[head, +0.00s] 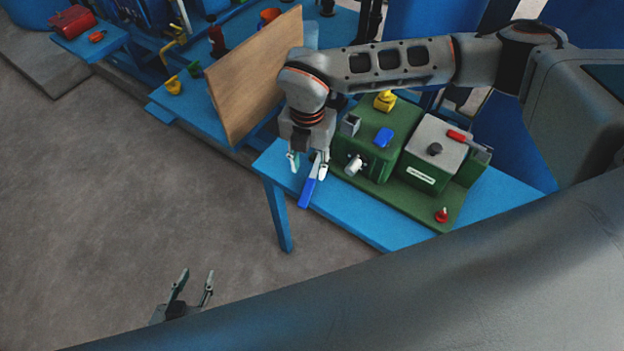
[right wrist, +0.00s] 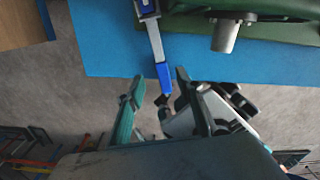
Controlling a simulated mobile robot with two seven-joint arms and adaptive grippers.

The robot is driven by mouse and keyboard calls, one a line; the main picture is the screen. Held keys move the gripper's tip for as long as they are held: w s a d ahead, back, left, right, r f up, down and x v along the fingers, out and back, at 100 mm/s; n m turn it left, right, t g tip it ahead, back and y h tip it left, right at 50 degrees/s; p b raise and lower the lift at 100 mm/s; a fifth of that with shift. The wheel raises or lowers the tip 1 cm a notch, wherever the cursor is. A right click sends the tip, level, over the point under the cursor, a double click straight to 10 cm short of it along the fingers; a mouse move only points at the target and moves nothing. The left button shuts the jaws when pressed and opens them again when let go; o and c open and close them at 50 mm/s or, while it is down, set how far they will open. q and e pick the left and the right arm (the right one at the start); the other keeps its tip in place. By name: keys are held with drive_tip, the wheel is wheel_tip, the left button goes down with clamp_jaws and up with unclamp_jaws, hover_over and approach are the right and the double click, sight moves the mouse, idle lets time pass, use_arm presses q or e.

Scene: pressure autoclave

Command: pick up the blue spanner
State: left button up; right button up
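The blue spanner (head: 309,192) has a blue handle and a grey shaft. It is near the front left edge of the blue bench, its handle end reaching to about that edge. In the right wrist view the spanner's handle (right wrist: 163,76) points toward my gripper, and its head is at the top of the picture. My right gripper (head: 308,165) is open, beside the spanner. In the right wrist view the handle end shows between the spread fingertips of my right gripper (right wrist: 160,77); I see no finger closed on it. My left gripper (head: 193,284) is open and empty, low over the floor.
A green device (head: 365,150) with a grey knob stands on the blue bench (head: 350,222), right of the spanner. A grey-topped green box (head: 430,160) and a small red item (head: 441,215) are further right. A wooden board (head: 253,80) stands at the left. The front floor is clear.

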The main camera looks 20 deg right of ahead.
sight(312, 178)
drive_tip(key=f, duration=0.4)
drive_tip(key=d+f, duration=0.1)
drive_tip(key=f, duration=0.1)
drive_tip(key=shift+w+f, duration=0.2)
drive_tip(key=shift+w, duration=0.1)
clamp_jaws()
